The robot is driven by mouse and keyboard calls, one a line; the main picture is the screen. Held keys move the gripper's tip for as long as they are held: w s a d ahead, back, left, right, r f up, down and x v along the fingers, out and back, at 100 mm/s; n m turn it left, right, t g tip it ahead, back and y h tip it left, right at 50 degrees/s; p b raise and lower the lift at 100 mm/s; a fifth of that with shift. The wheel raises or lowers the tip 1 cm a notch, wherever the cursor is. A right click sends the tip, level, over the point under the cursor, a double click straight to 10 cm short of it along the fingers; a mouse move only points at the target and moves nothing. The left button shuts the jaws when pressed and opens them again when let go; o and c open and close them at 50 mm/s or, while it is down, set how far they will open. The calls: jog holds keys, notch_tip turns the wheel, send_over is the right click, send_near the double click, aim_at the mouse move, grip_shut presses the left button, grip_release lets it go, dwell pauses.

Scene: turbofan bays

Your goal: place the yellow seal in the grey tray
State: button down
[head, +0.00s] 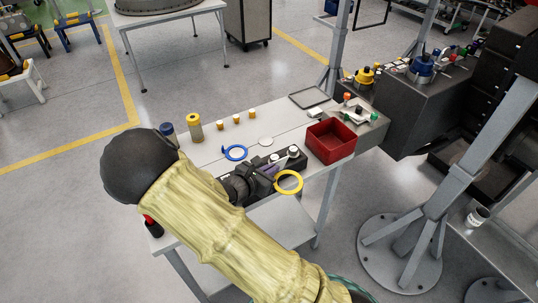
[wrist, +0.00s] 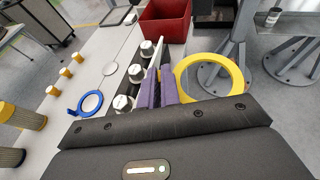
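The yellow seal (head: 289,190) is a plain ring at the tip of my gripper (head: 266,178), by the front edge of the table. In the wrist view the seal (wrist: 240,80) faces the camera, with floor showing through it. The purple fingers of my gripper (wrist: 160,85) are close together, at the seal's left side. They appear shut on its rim, though the contact is partly hidden. The grey tray (head: 310,98) is shallow, with a dark rim. It looks empty and lies at the far end of the table.
A red bin (head: 330,142) stands between the seal and the grey tray. A black block with metal knobs (wrist: 135,72) is beside my fingers. A blue ring (head: 235,153), a pale disc (head: 266,141) and small orange-capped pieces lie farther back. Table (head: 285,115) is clear near the tray.

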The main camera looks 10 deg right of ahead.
jog(key=s+f+b, duration=0.2)
jog(key=f+b, duration=0.2)
jog(key=f, duration=0.3)
jog(key=s+d+f+b, duration=0.1)
jog(key=f+b, duration=0.3)
jog(key=f, duration=0.4)
jog(key=shift+s+d+f, duration=0.2)
jog(key=shift+s+f, duration=0.1)
jog(key=shift+s, duration=0.1)
